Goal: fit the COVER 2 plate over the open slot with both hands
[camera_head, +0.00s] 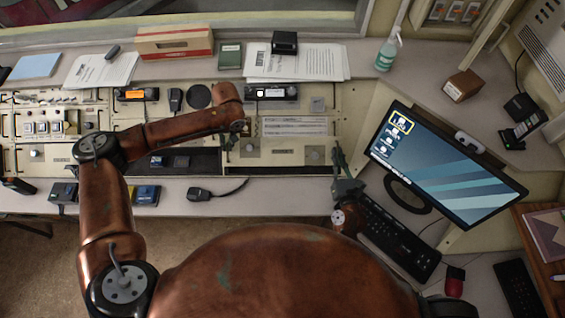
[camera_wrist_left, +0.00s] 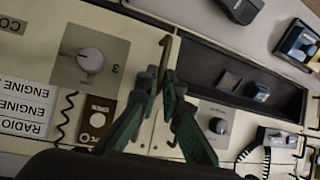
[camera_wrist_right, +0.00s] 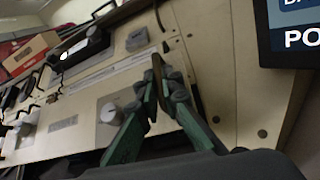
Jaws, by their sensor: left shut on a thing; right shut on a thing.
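A pale cover plate (camera_head: 280,153) with a knob near each end and a small label, too small to read, lies across the right part of the dark slot (camera_head: 185,160) in the console. A dark strip shows along its near edge. My left gripper (camera_head: 231,141) is at the plate's left end, shut on a thin upright handle (camera_wrist_left: 166,55). My right gripper (camera_head: 338,157) is at its right end, shut on a similar handle (camera_wrist_right: 157,70). The plate (camera_wrist_right: 70,125) also shows in the right wrist view. I cannot tell whether it is seated or slightly raised.
A monitor (camera_head: 445,165) and black keyboard (camera_head: 400,240) stand close right of my right gripper. A corded hand microphone (camera_head: 200,194) lies on the near ledge. Small blue units (camera_head: 158,161) sit in the slot's open left part. Papers (camera_head: 295,62) and a box (camera_head: 175,43) lie behind.

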